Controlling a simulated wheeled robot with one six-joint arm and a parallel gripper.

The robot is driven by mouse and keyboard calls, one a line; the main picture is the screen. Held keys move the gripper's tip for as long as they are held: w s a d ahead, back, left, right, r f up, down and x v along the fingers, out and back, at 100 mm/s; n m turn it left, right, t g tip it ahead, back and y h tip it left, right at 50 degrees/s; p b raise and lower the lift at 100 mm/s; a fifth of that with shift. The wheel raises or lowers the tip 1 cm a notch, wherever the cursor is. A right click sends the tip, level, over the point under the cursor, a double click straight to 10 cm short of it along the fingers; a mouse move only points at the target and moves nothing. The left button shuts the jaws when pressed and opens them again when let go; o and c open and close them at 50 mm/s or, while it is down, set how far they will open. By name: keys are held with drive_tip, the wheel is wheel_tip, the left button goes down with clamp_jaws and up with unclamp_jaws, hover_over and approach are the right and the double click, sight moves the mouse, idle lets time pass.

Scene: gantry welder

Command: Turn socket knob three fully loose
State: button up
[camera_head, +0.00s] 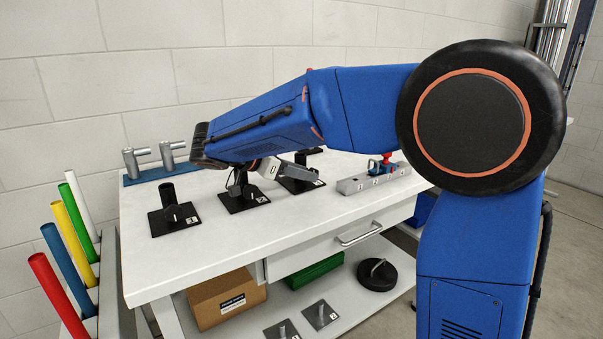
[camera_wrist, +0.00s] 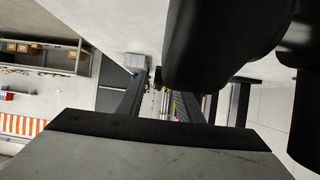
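Three black sockets on square plates stand in a row on the white bench in the head view. Socket one (camera_head: 171,212) is at the left, socket two (camera_head: 245,195) is in the middle, and socket three (camera_head: 310,184) is at the right, partly hidden by my gripper. My gripper (camera_head: 312,176) reaches right and low over socket three's plate. In the wrist view its two dark fingers (camera_wrist: 160,100) stand apart with background showing between them. A large dark shape beside the fingertips there is cut off and unclear. I cannot make out socket three's knob, or whether the fingers touch it.
The white bench (camera_head: 215,262) has clear surface in front of the sockets. A grey numbered block (camera_head: 372,180) with a blue and red piece lies to the right. A blue holder with grey parts (camera_head: 155,171) stands behind left. Coloured tubes (camera_head: 62,290) stand at the left.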

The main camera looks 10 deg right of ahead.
drive_tip(key=v, duration=1.7)
drive_tip(key=shift+a+r, duration=0.1)
drive_tip(key=shift+a, duration=0.1)
drive_tip(key=s+d+f+n+g+y, duration=0.1)
drive_tip(key=s+d+f+n+y, duration=0.25)
drive_tip(key=s+d, duration=0.45)
drive_tip(key=s+d+f+n+g+y, duration=0.1)
drive_tip(key=s+d+f+n+y, duration=0.3)
drive_tip(key=d, duration=0.8)
drive_tip(key=s+d+f+n+t+y, duration=0.1)
drive_tip(key=s+d+f+n+y, duration=0.1)
drive_tip(key=s+f, duration=0.5)
drive_tip(key=s+d+f+n+t+y, duration=0.2)
drive_tip(key=s+f+n, duration=0.3)
drive_tip(key=s+f, duration=0.3)
drive_tip(key=shift+s+d, duration=0.4)
drive_tip(key=shift+d, duration=0.05)
drive_tip(key=shift+y, duration=0.25)
